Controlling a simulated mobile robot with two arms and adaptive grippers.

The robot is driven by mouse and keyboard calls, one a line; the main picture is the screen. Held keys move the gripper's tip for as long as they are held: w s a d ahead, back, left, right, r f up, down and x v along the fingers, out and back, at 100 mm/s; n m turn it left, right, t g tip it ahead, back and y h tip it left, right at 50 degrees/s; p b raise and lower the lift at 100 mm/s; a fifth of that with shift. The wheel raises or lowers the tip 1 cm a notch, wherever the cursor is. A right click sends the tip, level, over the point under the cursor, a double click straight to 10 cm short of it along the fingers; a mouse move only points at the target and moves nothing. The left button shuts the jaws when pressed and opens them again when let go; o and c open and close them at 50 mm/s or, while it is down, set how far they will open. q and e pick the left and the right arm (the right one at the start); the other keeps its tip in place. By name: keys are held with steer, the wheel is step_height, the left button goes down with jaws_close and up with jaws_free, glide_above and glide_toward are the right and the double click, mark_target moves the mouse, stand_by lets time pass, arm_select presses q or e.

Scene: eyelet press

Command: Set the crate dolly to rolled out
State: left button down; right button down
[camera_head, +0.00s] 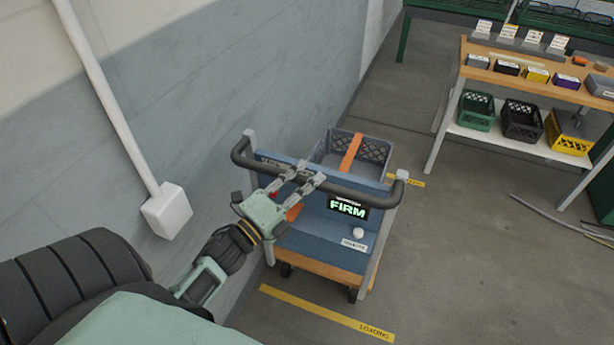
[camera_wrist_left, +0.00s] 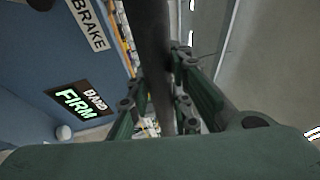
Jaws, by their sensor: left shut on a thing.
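The crate dolly (camera_head: 318,243) is a blue cart with a dark bar handle (camera_head: 365,188) across its top and a wooden lower edge. It stands by the wall, with a display reading FIRM (camera_head: 347,207) on its blue panel. A grey crate (camera_head: 372,150) with an orange strap sits behind the handle. My left gripper (camera_head: 306,178) is at the handle and shut on it. In the left wrist view the dark bar (camera_wrist_left: 155,50) runs between the fingers (camera_wrist_left: 160,100). The panel there shows a BRAKE label (camera_wrist_left: 88,22). My right gripper is not in view.
A yellow floor line marked LOADING (camera_head: 325,312) lies in front of the dolly, and another yellow mark (camera_head: 408,181) lies behind its right side. A wooden bench (camera_head: 520,72) with several crates below stands at the upper right. Floor right of the dolly is clear.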

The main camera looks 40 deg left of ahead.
arm_select(q)
steer(key=shift+s+d+f, duration=0.1)
steer(key=shift+s+f, duration=0.05)
steer(key=shift+s, duration=0.3)
steer(key=c, duration=1.6)
jaws_free()
steer(key=v, duration=1.2)
